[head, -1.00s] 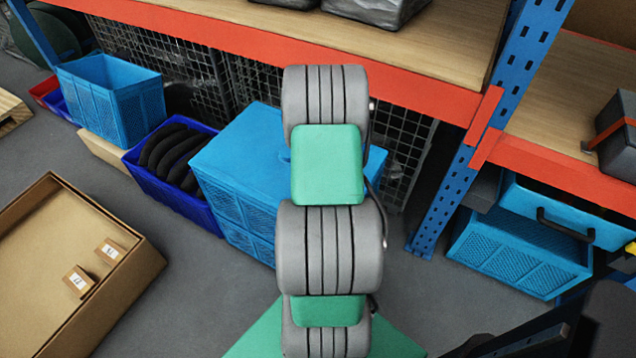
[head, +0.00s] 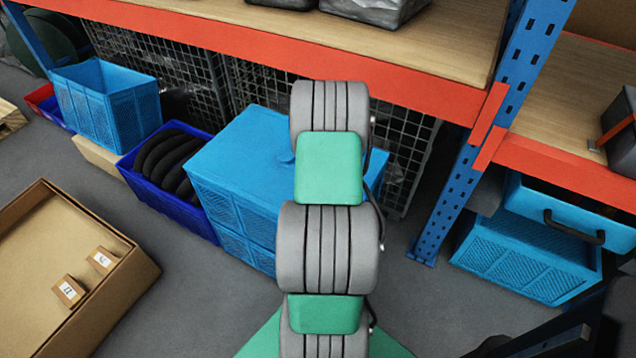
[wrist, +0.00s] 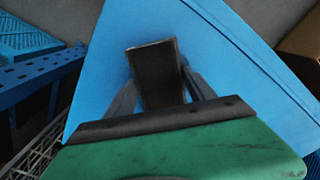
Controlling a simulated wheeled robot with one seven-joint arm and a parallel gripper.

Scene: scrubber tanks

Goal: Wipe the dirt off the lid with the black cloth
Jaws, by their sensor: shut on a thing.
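The black cloth (wrist: 154,62) shows in the wrist view as a dark rectangular piece between my fingers. My gripper (wrist: 160,84) is shut on it, over the blue lid (wrist: 105,50). I cannot tell whether the cloth touches the lid. In the head view the lid (head: 248,140) is the flat top of a blue crate below the shelf. My arm covers its right part, and my gripper and the cloth are hidden behind the arm there. I can make out no clear dirt on the visible parts of the lid.
An orange shelf beam (head: 400,95) runs above and behind the crate, with a blue upright (head: 470,175) to the right. A dark blue bin (head: 165,178) of black items stands left of the crate. A cardboard box (head: 75,270) lies at front left. Grey floor is clear between.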

